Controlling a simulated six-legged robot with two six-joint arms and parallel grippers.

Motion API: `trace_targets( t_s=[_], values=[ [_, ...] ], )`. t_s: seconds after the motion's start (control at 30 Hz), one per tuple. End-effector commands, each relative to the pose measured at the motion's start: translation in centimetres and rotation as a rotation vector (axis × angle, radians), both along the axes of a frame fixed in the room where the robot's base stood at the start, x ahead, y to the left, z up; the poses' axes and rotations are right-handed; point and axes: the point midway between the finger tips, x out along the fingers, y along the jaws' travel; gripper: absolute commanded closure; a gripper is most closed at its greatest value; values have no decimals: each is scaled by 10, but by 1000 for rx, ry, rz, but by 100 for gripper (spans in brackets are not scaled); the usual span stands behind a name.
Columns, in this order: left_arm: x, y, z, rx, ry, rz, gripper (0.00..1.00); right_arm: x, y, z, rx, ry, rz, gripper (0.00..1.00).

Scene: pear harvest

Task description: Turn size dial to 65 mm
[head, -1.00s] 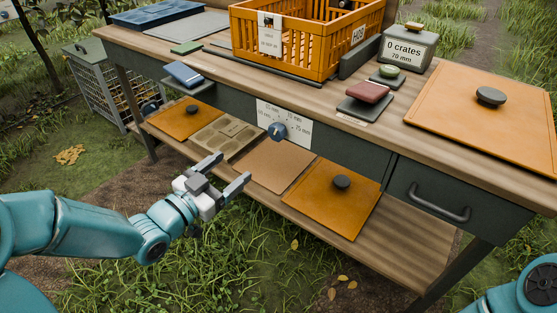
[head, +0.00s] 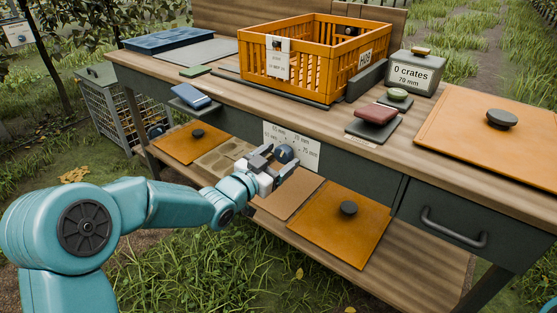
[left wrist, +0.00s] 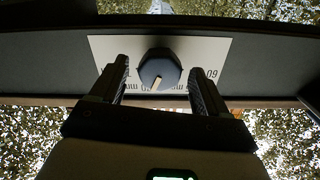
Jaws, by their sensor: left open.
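The size dial is a dark blue knob (head: 284,153) on a white scale plate (head: 306,151) on the front of the bench. The plate carries mm marks, among them 65, 70 and 75. My left gripper (head: 279,164) is open in front of the dial and partly covers it in the head view. In the left wrist view the knob (left wrist: 159,71) sits between the two spread fingers (left wrist: 158,88), with a gap on each side. Its pale pointer line shows, and the plate appears upside down. My right gripper is not in view.
An orange crate (head: 262,65) stands on the bench top (head: 215,86). A display box (head: 414,72) reads "0 crates 70 mm". Red (head: 376,115) and green (head: 398,94) buttons sit near it. A drawer handle (head: 453,228) juts out at right. Orange panels lie on the lower shelf.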

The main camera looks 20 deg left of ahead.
Motion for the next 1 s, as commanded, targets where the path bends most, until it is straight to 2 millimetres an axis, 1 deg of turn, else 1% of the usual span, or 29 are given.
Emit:
trace_targets(
  t_s=[0.1,0.3,0.37,0.4,0.47,0.5,0.77,1.0],
  values=[
    [3,-1,0,0,0,0,25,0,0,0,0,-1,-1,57],
    [3,-1,0,0,0,0,25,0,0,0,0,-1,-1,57],
    [3,-1,0,0,0,0,44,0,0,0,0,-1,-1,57],
    [3,-1,0,0,0,0,57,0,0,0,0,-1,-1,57],
    [3,-1,0,0,0,0,77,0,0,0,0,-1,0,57],
    [3,-1,0,0,0,0,81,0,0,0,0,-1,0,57],
    [3,-1,0,-20,7,0,81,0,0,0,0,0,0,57],
    [3,-1,0,-131,48,-1,81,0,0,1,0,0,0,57]
  ],
)
